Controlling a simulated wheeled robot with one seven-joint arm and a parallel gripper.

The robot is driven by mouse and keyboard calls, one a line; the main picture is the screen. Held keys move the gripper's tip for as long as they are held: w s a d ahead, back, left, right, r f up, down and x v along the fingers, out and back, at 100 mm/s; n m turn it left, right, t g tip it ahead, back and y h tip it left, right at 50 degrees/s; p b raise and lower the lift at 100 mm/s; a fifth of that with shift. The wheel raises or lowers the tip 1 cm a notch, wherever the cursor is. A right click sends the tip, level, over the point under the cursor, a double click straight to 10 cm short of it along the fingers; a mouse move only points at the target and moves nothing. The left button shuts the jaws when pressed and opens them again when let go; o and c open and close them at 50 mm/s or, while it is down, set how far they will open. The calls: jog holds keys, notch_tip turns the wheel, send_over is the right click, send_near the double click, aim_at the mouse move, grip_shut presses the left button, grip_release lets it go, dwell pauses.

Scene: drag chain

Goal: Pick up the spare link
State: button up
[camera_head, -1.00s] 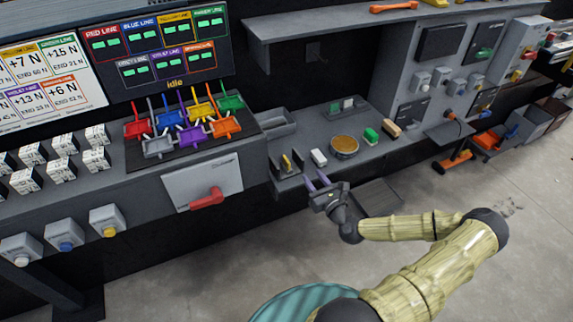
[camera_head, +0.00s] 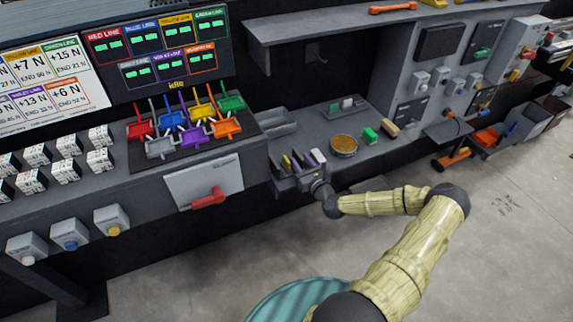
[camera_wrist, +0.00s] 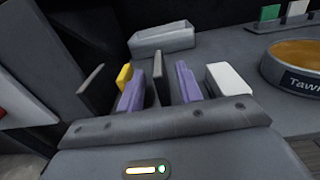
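My gripper (camera_head: 303,162) is at the front of the bench, with two purple fingers apart. In the wrist view my gripper (camera_wrist: 158,82) has a thin dark upright plate (camera_wrist: 157,74) between its fingers, with gaps on both sides. A yellow piece (camera_wrist: 123,77) stands just left of the left finger, partly hidden by it. Another dark plate (camera_wrist: 91,88) stands further left. A white block (camera_wrist: 227,80) is right of the right finger. No piece is clearly recognisable as the spare link. The lower parts of these pieces are hidden behind my gripper's body.
A grey open tray (camera_wrist: 162,40) lies behind. Coloured holders (camera_head: 190,133) stand on the raised bench at left. A red handle (camera_head: 209,199) juts from its front.

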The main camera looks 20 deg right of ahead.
jog(key=shift+w+a, duration=0.1)
jog(key=shift+w, duration=1.35)
grip_shut()
